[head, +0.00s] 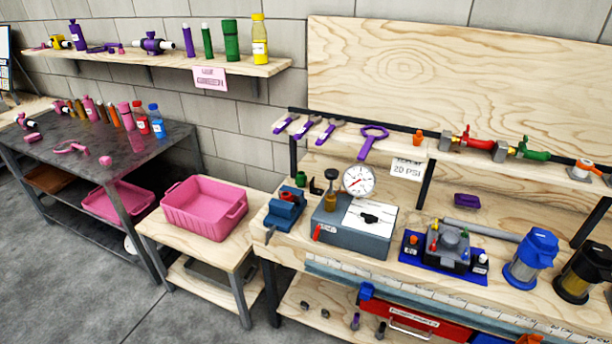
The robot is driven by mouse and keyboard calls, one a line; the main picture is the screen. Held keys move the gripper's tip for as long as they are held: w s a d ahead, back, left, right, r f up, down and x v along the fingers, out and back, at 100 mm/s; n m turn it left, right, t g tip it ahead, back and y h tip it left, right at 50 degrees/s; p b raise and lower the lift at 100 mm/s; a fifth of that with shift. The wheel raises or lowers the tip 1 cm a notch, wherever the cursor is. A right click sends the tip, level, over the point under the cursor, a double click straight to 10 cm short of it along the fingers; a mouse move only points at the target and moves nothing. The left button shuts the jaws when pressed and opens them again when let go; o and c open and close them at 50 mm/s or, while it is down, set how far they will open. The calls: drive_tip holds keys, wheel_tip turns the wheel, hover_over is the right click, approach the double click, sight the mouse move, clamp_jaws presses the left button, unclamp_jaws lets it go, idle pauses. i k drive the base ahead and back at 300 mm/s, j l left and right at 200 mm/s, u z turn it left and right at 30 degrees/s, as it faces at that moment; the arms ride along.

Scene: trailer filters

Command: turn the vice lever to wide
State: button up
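A small blue vice (285,212) stands at the left front corner of the wooden workbench (400,270). A dark red round piece shows at the top of the vice, between or on its jaws. I cannot make out the vice's lever or its setting at this size. No gripper or arm of mine shows in the head view.
Right of the vice is a grey box (350,238) with a red lever and a pressure gauge (358,180). A pink tub (204,207) sits on a low table to the left. Blue (531,258) and black-topped (584,273) canisters stand at right. Floor is clear at lower left.

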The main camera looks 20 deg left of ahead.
sight(269, 235)
drive_tip(key=i+j, duration=0.15)
drive_tip(key=j, duration=0.25)
drive_tip(key=i+j, duration=0.15)
drive_tip(key=j, duration=0.2)
drive_tip(key=i+j, duration=0.15)
drive_tip(key=j, duration=0.25)
drive_tip(key=i+j, duration=0.15)
drive_tip(key=j, duration=0.25)
drive_tip(key=i+j, duration=0.1)
drive_tip(key=j, duration=0.25)
drive_tip(key=i+j, duration=0.15)
drive_tip(key=j, duration=0.25)
